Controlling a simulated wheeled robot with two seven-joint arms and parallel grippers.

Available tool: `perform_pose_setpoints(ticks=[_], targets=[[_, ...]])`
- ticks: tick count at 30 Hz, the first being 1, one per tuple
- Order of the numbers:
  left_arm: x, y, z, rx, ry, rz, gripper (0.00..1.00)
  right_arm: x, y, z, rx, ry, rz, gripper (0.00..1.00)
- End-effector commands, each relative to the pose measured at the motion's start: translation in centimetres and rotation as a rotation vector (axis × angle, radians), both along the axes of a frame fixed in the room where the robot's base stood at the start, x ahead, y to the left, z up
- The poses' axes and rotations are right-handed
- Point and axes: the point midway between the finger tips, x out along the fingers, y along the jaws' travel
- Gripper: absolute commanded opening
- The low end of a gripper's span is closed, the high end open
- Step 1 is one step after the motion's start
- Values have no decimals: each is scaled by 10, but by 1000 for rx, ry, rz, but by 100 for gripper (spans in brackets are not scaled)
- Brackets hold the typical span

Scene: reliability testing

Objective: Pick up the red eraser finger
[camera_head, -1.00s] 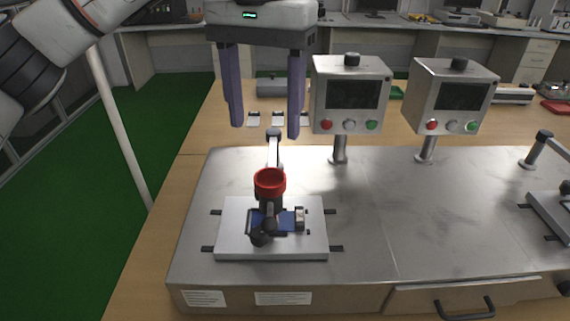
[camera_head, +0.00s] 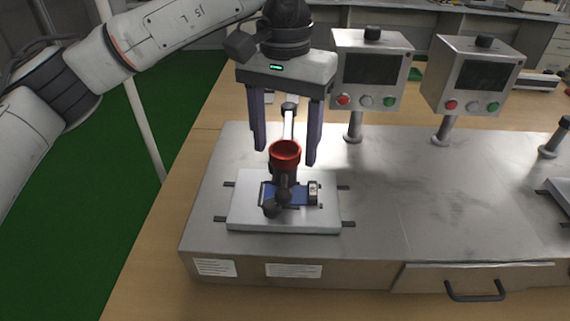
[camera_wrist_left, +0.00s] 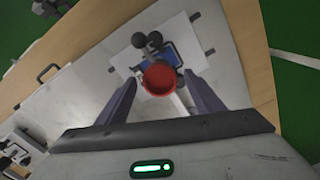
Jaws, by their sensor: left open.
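The red eraser finger (camera_head: 285,153) is a red round cup-like piece on top of a dark fixture on a white plate (camera_head: 245,214). It also shows in the left wrist view (camera_wrist_left: 160,78), between and beyond the fingertips. My left gripper (camera_head: 287,155) is open, its two purple fingers pointing down on either side of the red piece in the head view. The fingers appear apart from it, and in the head view they seem partly behind it. My left gripper also shows in the left wrist view (camera_wrist_left: 160,88). My right gripper is not in view.
A blue part (camera_head: 300,195) with dark knobs lies on the plate below the red piece. Two metal control boxes with screens, a near one (camera_head: 372,72) and a farther-right one (camera_head: 474,78), stand on posts to the right. The steel bench top (camera_head: 430,200) is clear at centre right.

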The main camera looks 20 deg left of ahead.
Motion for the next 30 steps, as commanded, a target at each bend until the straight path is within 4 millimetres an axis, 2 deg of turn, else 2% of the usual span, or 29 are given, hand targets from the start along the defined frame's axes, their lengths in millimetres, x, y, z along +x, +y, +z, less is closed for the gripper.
perform_pose_setpoints(ticks=[3, 13, 22, 26, 30], targets=[[0, 0, 0, 0, 0, 0, 61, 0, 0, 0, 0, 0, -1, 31], [0, 0, 0, 0, 0, 0, 6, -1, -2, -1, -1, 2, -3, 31], [1, 0, 7, 0, -3, 0, 6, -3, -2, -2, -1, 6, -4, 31], [0, -1, 28, -1, -4, -1, 6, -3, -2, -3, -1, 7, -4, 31], [0, -1, 59, -2, -5, 0, 6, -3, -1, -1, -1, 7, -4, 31]])
